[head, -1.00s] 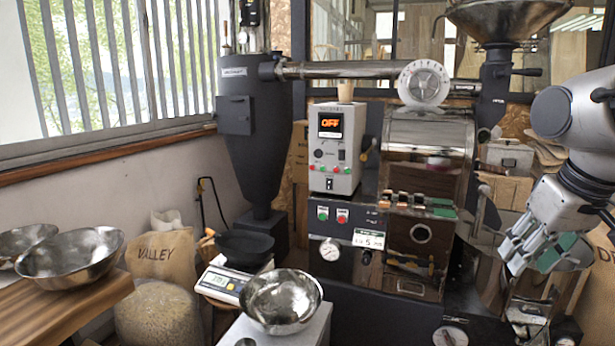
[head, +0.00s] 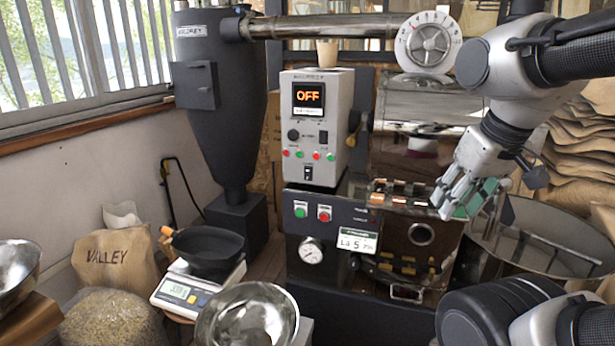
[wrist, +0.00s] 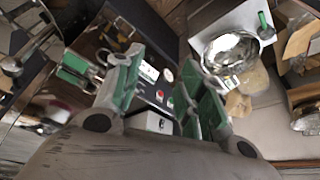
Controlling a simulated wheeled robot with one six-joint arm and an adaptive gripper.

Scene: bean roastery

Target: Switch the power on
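The grey control box (head: 318,130) stands on the roaster's front ledge, with its orange display (head: 308,97) reading OFF. A small black rocker switch (head: 308,173) sits low on its face, below red and green lamps or buttons. A larger green button (head: 300,211) and a red button (head: 324,213) are on the dark roaster panel beneath. My gripper (head: 462,197) is to the right of the box, in front of the roaster, apart from the box. In the wrist view its green-padded fingers (wrist: 165,88) are spread with nothing between them.
A scale (head: 195,287) with a dark pan and a steel bowl (head: 247,318) stand at the lower left. A round cooling tray (head: 545,240) is on the right. A paper cup (head: 327,52) stands on the box. Space in front of the box's face looks clear.

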